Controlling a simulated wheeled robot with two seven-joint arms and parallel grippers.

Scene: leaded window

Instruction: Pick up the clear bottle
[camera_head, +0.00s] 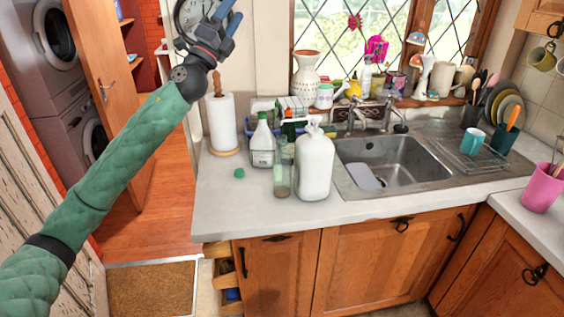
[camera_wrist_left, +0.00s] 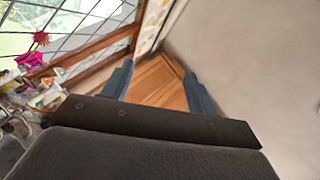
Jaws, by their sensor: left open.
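The clear bottle (camera_head: 282,172) looks like the slim, see-through, greenish one standing upright near the front edge of the counter. It stands just left of a large white jug (camera_head: 314,165) and in front of other bottles. My left gripper (camera_head: 229,14) is raised high at the top of the head view, well above and left of the bottle. In the left wrist view its two fingers (camera_wrist_left: 157,72) are apart with nothing between them. The bottle does not show in that view. My right gripper is not in view.
A paper towel roll (camera_head: 222,122) and a small green lid (camera_head: 239,173) are farther left. The sink (camera_head: 400,160) lies to the right. The counter's front left (camera_head: 230,210) is clear.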

